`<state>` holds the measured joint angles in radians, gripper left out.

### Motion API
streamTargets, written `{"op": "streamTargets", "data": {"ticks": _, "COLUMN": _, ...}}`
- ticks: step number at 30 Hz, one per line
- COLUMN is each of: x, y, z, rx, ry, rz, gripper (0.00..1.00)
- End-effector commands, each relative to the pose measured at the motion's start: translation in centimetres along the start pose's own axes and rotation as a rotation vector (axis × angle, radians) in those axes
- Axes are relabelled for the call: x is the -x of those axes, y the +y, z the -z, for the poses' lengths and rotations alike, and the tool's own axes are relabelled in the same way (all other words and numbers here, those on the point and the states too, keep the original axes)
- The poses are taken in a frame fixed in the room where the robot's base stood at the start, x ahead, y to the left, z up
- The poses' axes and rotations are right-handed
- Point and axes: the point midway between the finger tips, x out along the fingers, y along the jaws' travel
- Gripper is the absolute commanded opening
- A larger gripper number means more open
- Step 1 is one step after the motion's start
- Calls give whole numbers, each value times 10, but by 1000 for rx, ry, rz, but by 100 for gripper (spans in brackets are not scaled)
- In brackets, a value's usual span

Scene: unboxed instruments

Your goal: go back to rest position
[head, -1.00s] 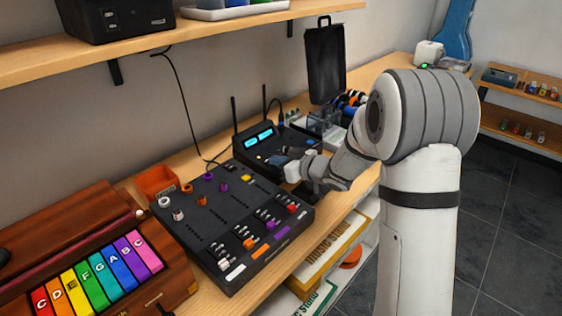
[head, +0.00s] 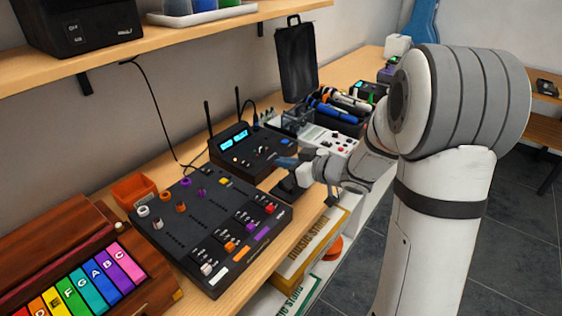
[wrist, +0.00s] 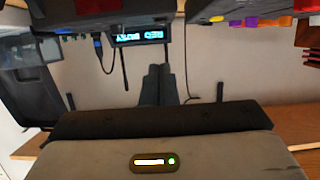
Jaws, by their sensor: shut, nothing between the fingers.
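My gripper (head: 290,163) is in the head view at the end of my white and grey arm. It is near the front right corner of the black receiver with two antennas (head: 250,148). In the wrist view my gripper's dark fingers (wrist: 158,85) lie together, shut and empty. The receiver's lit blue display (wrist: 140,38) shows beyond them, upside down. Whether the fingers touch anything is hard to tell in the head view.
A black mixer (head: 205,230) with coloured knobs lies left of my gripper. An orange bin (head: 135,190) and a wooden box with rainbow keys (head: 90,275) stand farther left. A bin of cables and tools (head: 340,110) is behind my arm. A shelf (head: 180,40) hangs above the bench.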

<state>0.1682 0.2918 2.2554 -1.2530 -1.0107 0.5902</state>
Motion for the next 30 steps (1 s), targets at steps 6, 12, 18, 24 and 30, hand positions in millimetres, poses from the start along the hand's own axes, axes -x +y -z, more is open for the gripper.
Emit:
{"op": "streamTargets", "data": {"ticks": 6, "x": 0, "y": 0, "z": 0, "rx": 0, "ry": 0, "rz": 0, "gripper": 0}}
{"op": "streamTargets", "data": {"ticks": 12, "x": 2, "y": 6, "z": 4, "rx": 11, "ry": -16, "rz": -47, "gripper": 0}}
{"op": "streamTargets", "data": {"ticks": 18, "x": 35, "y": 36, "z": 16, "rx": 34, "ry": -148, "rz": -346, "gripper": 0}}
{"op": "streamTargets", "data": {"ticks": 24, "x": 101, "y": 44, "z": 11, "rx": -56, "ry": -366, "rz": -648, "gripper": 0}}
{"op": "streamTargets", "data": {"ticks": 30, "x": 169, "y": 0, "z": -13, "rx": -252, "ry": -612, "rz": -784, "gripper": 0}}
